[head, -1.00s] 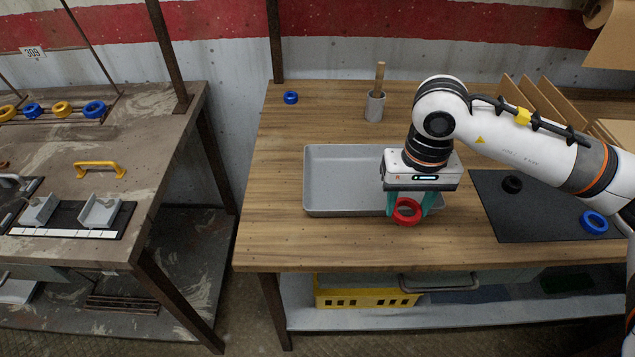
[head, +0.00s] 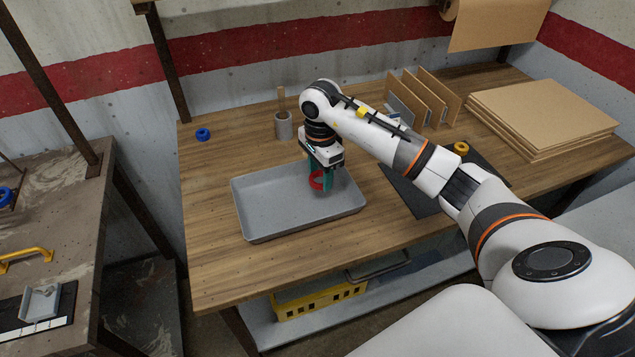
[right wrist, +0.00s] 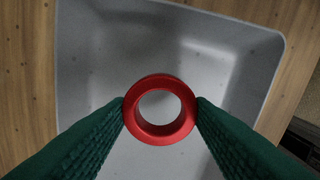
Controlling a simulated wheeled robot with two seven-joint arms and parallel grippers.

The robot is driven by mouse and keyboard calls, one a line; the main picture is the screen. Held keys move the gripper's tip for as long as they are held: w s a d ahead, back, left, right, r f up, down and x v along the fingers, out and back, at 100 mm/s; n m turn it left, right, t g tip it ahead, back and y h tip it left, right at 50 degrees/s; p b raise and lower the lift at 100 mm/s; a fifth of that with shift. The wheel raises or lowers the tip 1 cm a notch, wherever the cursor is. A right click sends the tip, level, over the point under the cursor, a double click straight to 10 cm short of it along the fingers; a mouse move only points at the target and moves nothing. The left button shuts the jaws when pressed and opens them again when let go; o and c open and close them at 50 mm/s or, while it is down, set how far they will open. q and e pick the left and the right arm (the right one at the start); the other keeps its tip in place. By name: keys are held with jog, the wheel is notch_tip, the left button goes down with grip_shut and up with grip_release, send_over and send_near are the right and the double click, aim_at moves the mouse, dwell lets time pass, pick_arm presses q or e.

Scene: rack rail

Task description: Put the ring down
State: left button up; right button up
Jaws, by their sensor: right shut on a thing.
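The red ring (head: 317,181) is held between the green fingers of my right gripper (head: 328,178), above the right part of the grey tray (head: 262,232). In the right wrist view the red ring (right wrist: 160,134) is pinched at its left and right sides by both fingertips (right wrist: 160,112). Its open hole faces that camera, and the floor of the tray (right wrist: 110,60) shows behind it. How high it hangs above the tray floor is hard to tell. My left gripper is out of view.
A blue ring (head: 203,134) and a grey cup with a wooden handle (head: 284,128) stand behind the tray. A black mat (head: 405,187) with a yellow ring (head: 461,148) is to the right, partly behind my arm. Upright cardboard dividers (head: 430,95) and stacked cardboard sheets (head: 545,110) stand at the back right.

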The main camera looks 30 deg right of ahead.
aim_at(320, 178)
notch_tip(320, 178, down, 4)
jog(key=shift+r+p, duration=0.1)
jog(key=shift+p, duration=0.3)
jog(key=shift+f+b, duration=0.2)
jog(key=shift+b, duration=0.1)
jog(key=o, duration=1)
jog(key=shift+c, duration=0.2)
